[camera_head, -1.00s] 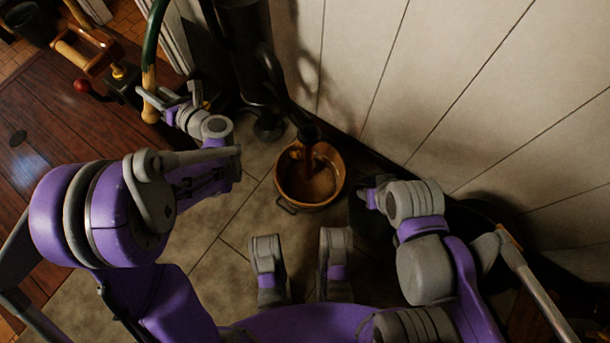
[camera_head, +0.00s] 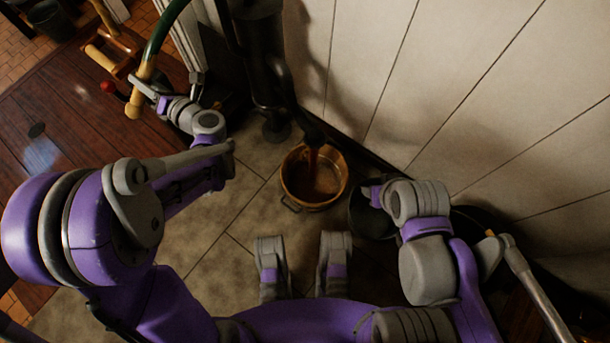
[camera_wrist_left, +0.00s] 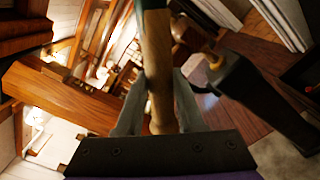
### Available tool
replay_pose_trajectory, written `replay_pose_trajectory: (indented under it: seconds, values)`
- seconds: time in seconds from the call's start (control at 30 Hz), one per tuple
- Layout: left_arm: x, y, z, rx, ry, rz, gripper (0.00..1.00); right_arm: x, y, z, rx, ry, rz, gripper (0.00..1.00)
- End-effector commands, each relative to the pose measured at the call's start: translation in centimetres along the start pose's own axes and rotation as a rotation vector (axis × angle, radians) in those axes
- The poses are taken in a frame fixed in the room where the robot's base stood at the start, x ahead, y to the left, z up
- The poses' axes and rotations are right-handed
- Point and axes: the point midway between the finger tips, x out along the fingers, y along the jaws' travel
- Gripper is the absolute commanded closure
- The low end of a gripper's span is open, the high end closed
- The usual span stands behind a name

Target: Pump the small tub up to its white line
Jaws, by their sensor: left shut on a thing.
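The small tub (camera_head: 289,184), round and copper-brown, stands on the floor below the pump's spout (camera_head: 313,137). A dark brownish stream falls from the spout into it. I cannot make out the white line or the exact liquid level. The dark pump (camera_head: 264,75) stands against the wall, with a curved green lever (camera_head: 163,32) ending in a pale wooden grip. My left gripper (camera_head: 143,88) is shut on this pump handle (camera_wrist_left: 157,60); the left wrist view shows the wood between both fingers. My right gripper (camera_head: 371,194) is beside a dark bucket; its fingers are too hidden to judge.
The dark bucket (camera_head: 366,222) stands right of the tub, partly behind my right arm. Pale plank walls (camera_head: 440,70) close off the back and right. A red-brown wooden surface (camera_head: 60,130) lies at left. Tiled floor (camera_head: 225,210) is open left of the tub.

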Motion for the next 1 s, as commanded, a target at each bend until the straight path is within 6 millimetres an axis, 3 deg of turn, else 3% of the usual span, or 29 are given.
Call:
replay_pose_trajectory:
  seconds: [0.2, 0.43, 0.6, 0.9, 1.0]
  values:
    - [0.0, 0.3, 0.3, 0.012, -0.002, -0.001, 1.00, -0.2, 0.0, -0.1, 0.000, 0.001, 0.000, 0.50]
    - [0.0, 5.2, 3.7, 0.189, -0.004, 0.001, 1.00, -4.6, 0.0, -1.5, 0.000, 0.017, 0.000, 0.50]
    - [0.0, 7.3, 5.2, 0.298, -0.004, 0.000, 1.00, -6.3, 0.0, -2.2, 0.000, 0.023, 0.000, 0.50]
    - [0.0, 7.3, 5.1, 0.319, -0.002, -0.001, 1.00, -6.2, 0.0, -2.1, 0.000, 0.023, 0.000, 0.50]
    - [0.0, 6.4, 4.4, 0.295, -0.001, -0.002, 1.00, -5.4, 0.0, -1.8, 0.000, 0.020, 0.000, 0.50]
